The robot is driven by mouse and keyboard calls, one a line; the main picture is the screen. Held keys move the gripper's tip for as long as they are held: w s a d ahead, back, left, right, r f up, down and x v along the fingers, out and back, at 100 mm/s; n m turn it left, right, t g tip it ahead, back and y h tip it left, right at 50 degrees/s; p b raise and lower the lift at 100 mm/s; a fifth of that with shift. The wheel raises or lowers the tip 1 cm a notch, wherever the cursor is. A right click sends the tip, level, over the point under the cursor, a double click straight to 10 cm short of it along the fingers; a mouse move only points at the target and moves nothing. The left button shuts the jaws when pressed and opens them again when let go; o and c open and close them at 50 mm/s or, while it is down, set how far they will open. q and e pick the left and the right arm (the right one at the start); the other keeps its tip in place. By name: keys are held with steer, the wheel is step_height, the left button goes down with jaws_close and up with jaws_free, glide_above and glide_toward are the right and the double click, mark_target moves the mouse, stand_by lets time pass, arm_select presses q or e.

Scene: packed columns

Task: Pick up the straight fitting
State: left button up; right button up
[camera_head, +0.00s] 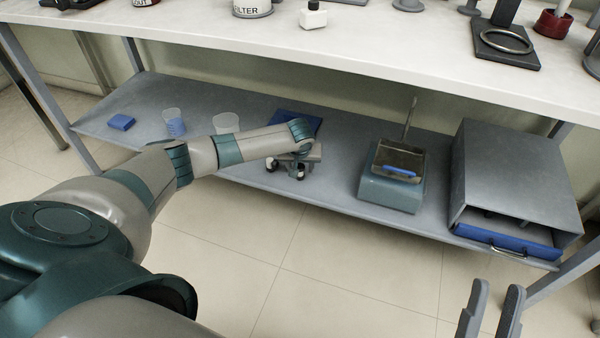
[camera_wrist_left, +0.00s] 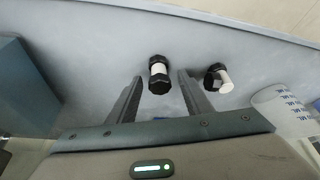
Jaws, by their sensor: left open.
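The straight fitting (camera_wrist_left: 158,75), white in the middle with black ends, lies on the lower shelf. In the left wrist view it is between and just beyond the fingertips of my left gripper (camera_wrist_left: 160,82), which is open with nothing in its jaws. In the head view the fitting (camera_head: 300,173) shows just below my left gripper (camera_head: 288,165), which is partly hidden by its own wrist. A second black and white fitting (camera_wrist_left: 217,78) lies beside it, outside the jaws. My right gripper (camera_head: 490,312) is at the bottom right, fingers apart, away from the shelf.
The lower shelf (camera_head: 335,187) also holds a blue-grey device (camera_head: 392,192), a grey box with a blue drawer (camera_head: 510,190), beakers (camera_head: 174,123) and a small blue box (camera_head: 121,122). The white tabletop (camera_head: 300,50) overhangs the shelf.

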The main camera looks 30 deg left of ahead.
mark_target(302, 166)
arm_select(q)
steer(key=c, duration=1.1)
steer(key=shift+c, duration=0.3)
